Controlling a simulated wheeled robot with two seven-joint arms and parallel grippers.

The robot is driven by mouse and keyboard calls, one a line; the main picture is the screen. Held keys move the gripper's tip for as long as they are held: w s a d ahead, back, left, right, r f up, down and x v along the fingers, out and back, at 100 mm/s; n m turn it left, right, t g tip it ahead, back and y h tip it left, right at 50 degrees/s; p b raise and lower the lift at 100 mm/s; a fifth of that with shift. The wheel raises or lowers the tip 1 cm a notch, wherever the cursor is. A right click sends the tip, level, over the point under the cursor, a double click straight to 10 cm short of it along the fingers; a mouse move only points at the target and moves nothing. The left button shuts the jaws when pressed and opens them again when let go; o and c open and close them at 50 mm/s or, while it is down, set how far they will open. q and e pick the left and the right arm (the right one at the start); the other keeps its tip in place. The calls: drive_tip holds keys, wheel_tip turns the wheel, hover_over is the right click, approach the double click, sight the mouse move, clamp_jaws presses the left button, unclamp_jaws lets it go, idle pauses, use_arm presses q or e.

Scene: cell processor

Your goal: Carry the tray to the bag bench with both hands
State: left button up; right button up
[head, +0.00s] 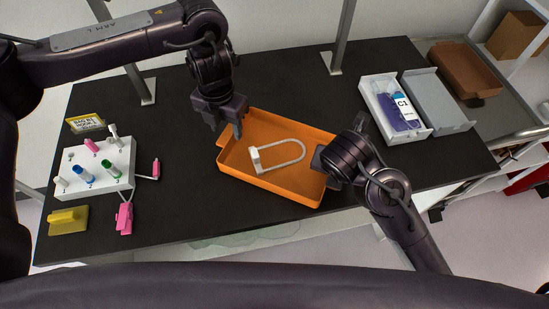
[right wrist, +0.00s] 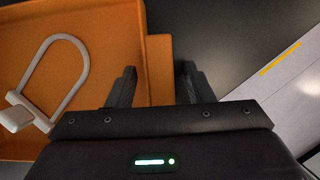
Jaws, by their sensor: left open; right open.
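The orange tray (head: 285,190) lies on the black bench with a white looped part (head: 285,154) inside it. It also shows in the right wrist view (right wrist: 110,50), with the white loop (right wrist: 58,88) at the left. My left gripper (head: 230,128) is open at the tray's left end, its fingers by the rim. My right gripper (head: 326,160) is at the tray's right end, partly hidden by its own wrist. In the right wrist view, the right gripper (right wrist: 158,88) is open, with an orange tab of the tray (right wrist: 159,68) between its fingers. Which surface is the bag bench I cannot tell.
A white rack (head: 100,185) with colored caps stands at left, near a yellow block (head: 68,220) and pink clips (head: 124,218). At right are a white box with a purple bag (head: 395,108), a grey bin (head: 437,103) and a brown tray (head: 465,72). Metal posts (head: 340,45) rise behind.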

drive_tip(key=shift+r, duration=0.1)
drive_tip(key=v, duration=0.6)
drive_tip(key=shift+s+a+r, duration=0.1)
drive_tip(key=shift+r, duration=0.2)
use_arm(q)
wheel_tip(320, 180, up, 9)
use_arm(e)
drive_tip(key=shift+s+r, duration=0.2)
drive_tip(key=shift+r, duration=0.1)
